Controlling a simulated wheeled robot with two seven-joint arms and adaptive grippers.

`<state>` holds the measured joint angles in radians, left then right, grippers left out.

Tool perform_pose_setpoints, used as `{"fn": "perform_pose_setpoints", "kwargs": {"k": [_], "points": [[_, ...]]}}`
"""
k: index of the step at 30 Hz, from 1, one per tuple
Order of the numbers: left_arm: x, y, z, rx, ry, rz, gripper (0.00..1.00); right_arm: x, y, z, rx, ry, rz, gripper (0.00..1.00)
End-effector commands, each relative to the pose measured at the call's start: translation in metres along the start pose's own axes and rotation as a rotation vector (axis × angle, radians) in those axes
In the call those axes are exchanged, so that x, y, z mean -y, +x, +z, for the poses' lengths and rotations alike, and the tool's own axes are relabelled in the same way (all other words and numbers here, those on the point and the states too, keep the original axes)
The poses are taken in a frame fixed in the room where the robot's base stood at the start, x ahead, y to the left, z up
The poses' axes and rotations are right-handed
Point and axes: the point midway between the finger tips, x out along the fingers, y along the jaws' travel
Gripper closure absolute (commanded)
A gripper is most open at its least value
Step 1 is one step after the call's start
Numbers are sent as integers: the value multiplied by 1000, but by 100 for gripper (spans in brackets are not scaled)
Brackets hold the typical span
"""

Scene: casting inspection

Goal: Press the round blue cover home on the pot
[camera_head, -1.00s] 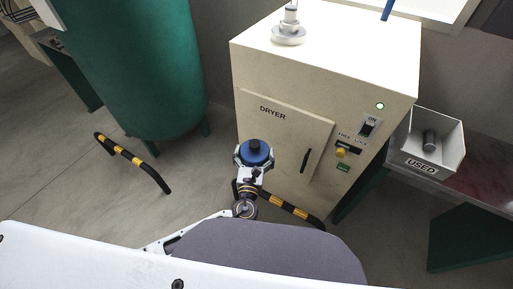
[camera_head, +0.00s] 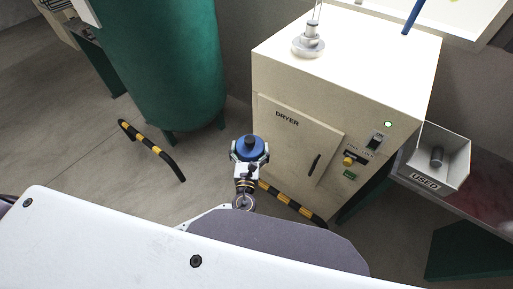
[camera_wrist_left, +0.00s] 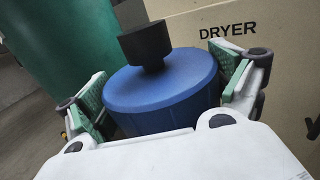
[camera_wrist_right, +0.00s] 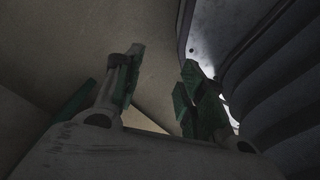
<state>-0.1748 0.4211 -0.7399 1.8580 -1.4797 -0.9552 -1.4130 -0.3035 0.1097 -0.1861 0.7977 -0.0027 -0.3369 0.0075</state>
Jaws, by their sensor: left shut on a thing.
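The round blue cover (camera_head: 249,149) has a black knob on top. My left gripper (camera_head: 249,158) is shut around its sides and holds it in the air in front of the dryer. The left wrist view shows the cover (camera_wrist_left: 163,88) between the green finger pads, knob up and slightly tilted in the picture. No pot that I can name for certain is in view. My right gripper (camera_wrist_right: 162,80) shows only in the right wrist view. Its fingers are apart with nothing between them.
A large green tank (camera_head: 165,65) stands at left. Striped bars (camera_head: 152,150) rise from the floor. A USED bin (camera_head: 458,160) sits at right.

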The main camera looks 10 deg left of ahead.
Motion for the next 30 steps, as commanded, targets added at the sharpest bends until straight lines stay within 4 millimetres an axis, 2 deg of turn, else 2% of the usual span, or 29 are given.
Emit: {"fn": "perform_pose_setpoints", "kwargs": {"k": [1,11,21,24,30], "points": [[-5,1,8,0,-1,10,35,1,-8,1,3,0,-2,60],[-36,6,34,1,-1,61,35,7,-32,9,22,1,-10,60],[-72,19,69,1,-2,98,35,16,-54,24,45,2,-20,60],[-83,24,81,1,-1,103,35,18,-59,30,52,2,-23,60],[-104,41,108,4,-3,92,35,25,-56,46,67,1,-30,60]]}}
